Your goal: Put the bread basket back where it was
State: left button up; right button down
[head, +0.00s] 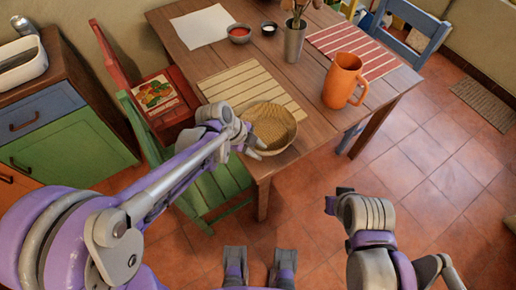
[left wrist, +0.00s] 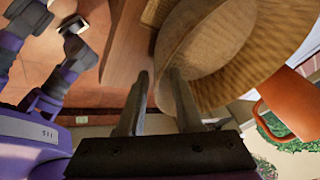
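The bread basket (head: 272,122), round and woven in tan, is at the near corner of the wooden table in the head view, beside the striped placemat. It appears empty. In the left wrist view the basket (left wrist: 225,50) fills the upper right, close to the fingers. My left gripper (head: 257,148) is at the basket's near-left rim. Its two fingers (left wrist: 158,72) stand apart, with the basket wall by the right finger; whether the rim lies between them is unclear. My right gripper (head: 336,203) hangs over the floor, away from the table, its finger gap unclear.
A green chair (head: 213,190) is below my left arm. Floor on the right is open.

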pick_arm(q)
jog(key=p+v, duration=0.2)
jog(key=v, duration=1)
jog(key=s+a+f+n+t+y, duration=0.1)
jog(key=s+a+n, duration=0.4)
jog(key=n, duration=0.6)
jog(key=s+a+f+n+t+y, duration=0.2)
jog(key=s+a+f+n+y, duration=0.1)
jog(key=s+n, duration=0.6)
jog(key=shift+s+a+n+t+y, duration=0.3)
jog(key=shift+a+n+y, duration=0.4)
jog(key=shift+a+n, duration=0.3)
